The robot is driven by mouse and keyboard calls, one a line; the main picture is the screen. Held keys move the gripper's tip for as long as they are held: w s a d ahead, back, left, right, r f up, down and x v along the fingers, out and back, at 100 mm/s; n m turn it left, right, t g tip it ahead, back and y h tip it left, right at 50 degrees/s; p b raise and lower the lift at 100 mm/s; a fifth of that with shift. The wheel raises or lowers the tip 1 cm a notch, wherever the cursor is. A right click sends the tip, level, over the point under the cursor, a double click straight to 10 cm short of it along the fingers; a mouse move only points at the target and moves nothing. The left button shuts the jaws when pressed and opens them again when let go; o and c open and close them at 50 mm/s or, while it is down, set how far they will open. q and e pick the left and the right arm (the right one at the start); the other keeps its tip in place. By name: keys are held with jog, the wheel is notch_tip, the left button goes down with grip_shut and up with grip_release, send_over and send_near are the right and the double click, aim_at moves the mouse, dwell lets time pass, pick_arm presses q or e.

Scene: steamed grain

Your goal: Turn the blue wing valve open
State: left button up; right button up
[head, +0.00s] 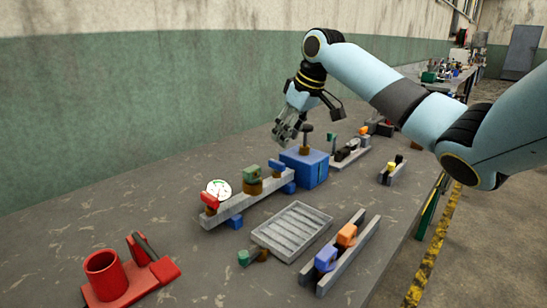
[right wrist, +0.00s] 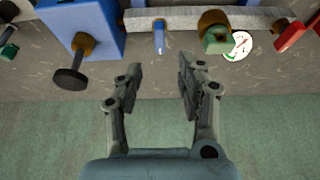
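The blue wing valve (head: 277,165) is at the right end of a grey pipe rail (head: 238,204), beside a blue box (head: 304,167). My right gripper (head: 310,122) is above and behind the blue box in the head view. In the right wrist view its two fingers (right wrist: 160,83) are apart with nothing between them, and the valve is apart from them. My left gripper is not in view.
A black knob (right wrist: 70,80) sticks out of the blue box. A green valve (head: 251,173), a gauge (head: 219,188) and a red valve (head: 209,201) share the rail. A grey tray (head: 291,232) and a red fixture (head: 128,279) stand nearer. Bare table lies behind the rail.

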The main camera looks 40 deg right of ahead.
aim_at(277, 161)
jog(key=x, duration=0.5)
jog(key=shift+w+a+f, duration=0.1)
jog(key=shift+w+f, duration=0.05)
jog(key=shift+f, duration=0.2)
jog(key=x, duration=0.3)
jog(key=shift+f, duration=0.15)
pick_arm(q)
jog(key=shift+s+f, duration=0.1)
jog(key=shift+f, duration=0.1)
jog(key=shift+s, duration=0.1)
pick_arm(e)
jog(key=shift+c, duration=1.1)
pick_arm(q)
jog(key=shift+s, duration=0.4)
pick_arm(e)
grip_shut()
